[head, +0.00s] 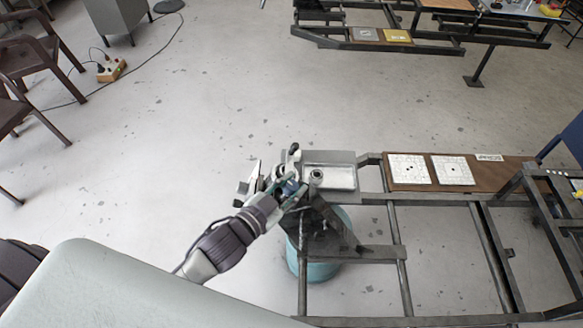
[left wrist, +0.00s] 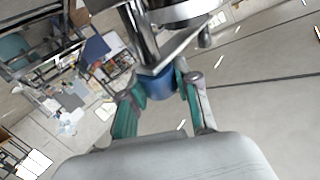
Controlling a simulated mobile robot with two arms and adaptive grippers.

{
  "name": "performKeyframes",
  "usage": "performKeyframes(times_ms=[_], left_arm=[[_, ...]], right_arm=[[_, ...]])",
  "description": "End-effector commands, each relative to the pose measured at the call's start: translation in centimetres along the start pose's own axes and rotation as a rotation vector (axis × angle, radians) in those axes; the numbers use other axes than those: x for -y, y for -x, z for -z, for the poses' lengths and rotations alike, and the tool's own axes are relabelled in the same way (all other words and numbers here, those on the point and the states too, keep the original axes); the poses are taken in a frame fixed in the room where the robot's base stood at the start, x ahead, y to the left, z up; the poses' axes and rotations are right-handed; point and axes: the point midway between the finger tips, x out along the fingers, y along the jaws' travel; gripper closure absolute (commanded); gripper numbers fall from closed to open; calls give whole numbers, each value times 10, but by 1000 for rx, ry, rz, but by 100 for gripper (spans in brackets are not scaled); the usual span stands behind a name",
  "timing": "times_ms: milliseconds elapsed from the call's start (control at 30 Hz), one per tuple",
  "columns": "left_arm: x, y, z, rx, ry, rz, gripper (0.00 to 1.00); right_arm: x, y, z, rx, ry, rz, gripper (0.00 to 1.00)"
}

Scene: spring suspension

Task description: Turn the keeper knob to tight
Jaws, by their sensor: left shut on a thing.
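My left gripper (head: 284,190) is at the metal fixture on the left end of the dark frame. In the left wrist view, the fingers of my left gripper (left wrist: 158,92) are closed on both sides of a blue cylindrical knob (left wrist: 158,85). The knob sits at the end of a metal shaft (left wrist: 142,40), below a round metal part (left wrist: 185,10). In the head view the gripper largely hides the knob, and I cannot read its setting. My right gripper is not in view.
A metal tray (head: 330,177) sits right of the fixture. Two white perforated plates (head: 408,169) lie on a brown board farther right. A teal drum (head: 322,268) stands under the frame. Chairs (head: 30,60) and a power strip (head: 111,69) are at upper left. Open floor lies between.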

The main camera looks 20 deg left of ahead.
Motion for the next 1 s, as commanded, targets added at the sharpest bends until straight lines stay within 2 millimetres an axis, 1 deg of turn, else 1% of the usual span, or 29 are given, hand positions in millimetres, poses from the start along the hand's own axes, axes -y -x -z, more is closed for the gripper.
performKeyframes(times_ms=[33,100,233,433,1000], left_arm=[[6,1,9,1,-11,-48,100],[6,1,8,0,-5,-114,100],[6,0,6,-1,4,-235,100],[6,-2,4,-3,19,-403,100],[4,-3,2,-3,63,-865,100]], right_arm=[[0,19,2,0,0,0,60],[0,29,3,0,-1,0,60],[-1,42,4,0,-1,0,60],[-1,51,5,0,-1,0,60],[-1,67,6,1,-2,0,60]])
